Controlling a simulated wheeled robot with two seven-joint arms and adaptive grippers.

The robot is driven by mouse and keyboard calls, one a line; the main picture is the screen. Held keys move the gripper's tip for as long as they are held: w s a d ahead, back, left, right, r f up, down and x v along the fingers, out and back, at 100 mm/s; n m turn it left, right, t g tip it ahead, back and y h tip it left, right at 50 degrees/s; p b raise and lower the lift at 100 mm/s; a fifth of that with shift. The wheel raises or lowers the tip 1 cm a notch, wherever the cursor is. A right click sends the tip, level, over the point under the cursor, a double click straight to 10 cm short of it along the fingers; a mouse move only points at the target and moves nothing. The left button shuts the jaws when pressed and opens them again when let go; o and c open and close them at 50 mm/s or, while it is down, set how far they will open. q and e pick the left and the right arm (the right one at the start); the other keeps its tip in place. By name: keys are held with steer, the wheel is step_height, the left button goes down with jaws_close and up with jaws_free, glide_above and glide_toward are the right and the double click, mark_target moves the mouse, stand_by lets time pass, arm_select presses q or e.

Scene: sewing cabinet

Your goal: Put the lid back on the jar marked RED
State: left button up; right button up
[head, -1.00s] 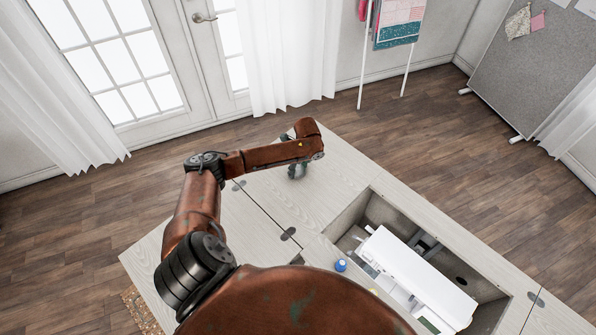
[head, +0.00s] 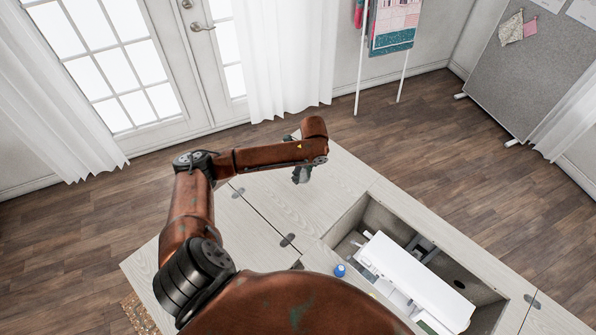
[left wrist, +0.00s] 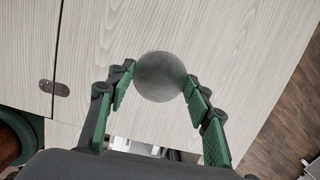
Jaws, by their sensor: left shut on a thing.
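My left gripper (head: 301,174) shows small in the head view, at the end of my arm over the pale cabinet top. In the left wrist view its green-padded fingers (left wrist: 157,84) are closed on a round, dark grey thing (left wrist: 160,77). This may be the lid, but I cannot tell whether anything is under it. The pale wood top lies beyond it. I cannot read the word RED anywhere, and I cannot make out the marked jar. My right gripper is not in view.
The pale cabinet top (head: 330,178) has a sunken well to the right holding a white sewing machine (head: 415,280). A small blue thing (head: 340,270) sits by the well's near edge. The top between my gripper and the well looks clear.

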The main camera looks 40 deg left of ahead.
arm_select(q)
steer(key=s+d+r, duration=0.3)
steer(key=d, duration=0.4)
steer(key=shift+s+p, duration=0.3)
steer(key=shift+s, duration=0.1)
steer(key=s+d+r+n+g+h, duration=0.1)
steer(key=s+d+r+n, duration=0.2)
steer(key=d+r+n, duration=0.2)
steer(key=s+d+r+n+g, duration=0.1)
steer(key=s+d+r+n, duration=0.3)
steer(key=d+n, duration=0.5)
steer(key=r+n, duration=0.1)
steer(key=n, duration=0.3)
steer(key=shift+h, duration=0.4)
steer(key=shift+r, duration=0.1)
